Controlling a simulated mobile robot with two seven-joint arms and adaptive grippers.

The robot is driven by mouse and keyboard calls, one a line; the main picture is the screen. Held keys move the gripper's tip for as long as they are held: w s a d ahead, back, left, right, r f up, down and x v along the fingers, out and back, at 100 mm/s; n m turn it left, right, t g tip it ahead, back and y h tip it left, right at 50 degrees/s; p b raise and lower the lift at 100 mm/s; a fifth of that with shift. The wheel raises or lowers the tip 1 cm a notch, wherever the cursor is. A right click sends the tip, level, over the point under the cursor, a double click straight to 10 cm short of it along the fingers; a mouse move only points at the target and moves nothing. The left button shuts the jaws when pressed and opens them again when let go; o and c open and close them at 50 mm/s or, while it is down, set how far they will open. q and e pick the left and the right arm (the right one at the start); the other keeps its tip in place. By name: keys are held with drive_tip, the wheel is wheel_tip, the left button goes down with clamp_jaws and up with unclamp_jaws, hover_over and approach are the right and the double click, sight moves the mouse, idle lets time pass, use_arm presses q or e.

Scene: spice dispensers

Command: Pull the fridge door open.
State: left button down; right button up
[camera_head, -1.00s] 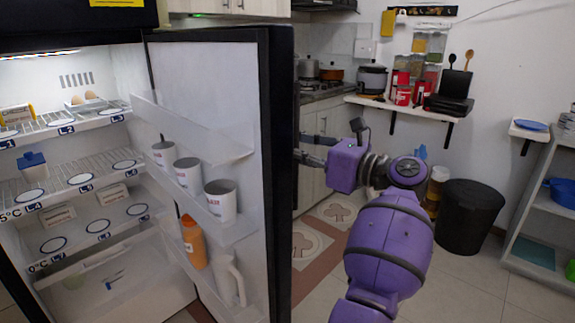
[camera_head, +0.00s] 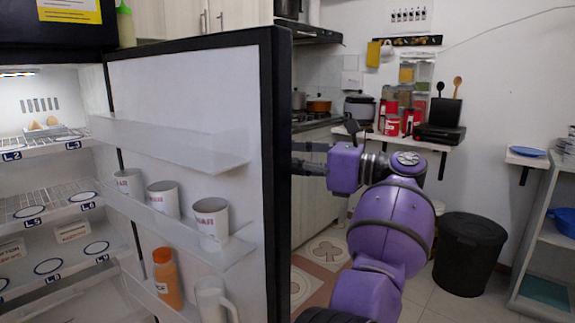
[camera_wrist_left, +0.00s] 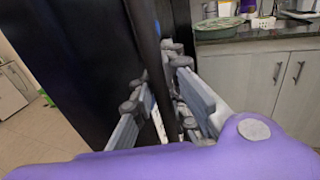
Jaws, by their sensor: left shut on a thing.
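The fridge door (camera_head: 185,95) stands wide open in the head view, its white inner side with shelves facing me. The fridge inside (camera_head: 45,180) shows at the left. My left gripper (camera_head: 302,158) is at the door's outer right edge, its fingertips partly hidden behind the door. In the left wrist view my left gripper (camera_wrist_left: 172,95) is shut around a dark upright handle bar (camera_wrist_left: 148,45) beside the black outer door face (camera_wrist_left: 75,70). My right gripper is not in view.
White cups (camera_head: 211,222) and an orange bottle (camera_head: 167,277) stand on the door shelves. A black bin (camera_head: 470,253) and a grey shelf rack (camera_head: 545,230) are at the right. Counter cabinets (camera_head: 322,185) are behind the door. Some tiled floor is clear.

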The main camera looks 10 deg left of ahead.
use_arm(q)
drive_tip(key=shift+r, duration=0.2)
drive_tip(key=c, duration=1.7)
unclamp_jaws()
drive_tip(key=shift+s, duration=0.15)
drive_tip(key=shift+s+d+f, duration=0.1)
drive_tip(key=shift+s+d, duration=0.05)
drive_tip(key=shift+d, duration=1.1)
drive_tip(key=shift+s+d+r, duration=0.1)
drive_tip(key=shift+s+d, duration=0.05)
drive_tip(key=shift+d, duration=1.1)
drive_tip(key=shift+s+d+f, duration=0.1)
drive_tip(key=shift+s+d, duration=0.05)
drive_tip(key=shift+d, duration=1.1)
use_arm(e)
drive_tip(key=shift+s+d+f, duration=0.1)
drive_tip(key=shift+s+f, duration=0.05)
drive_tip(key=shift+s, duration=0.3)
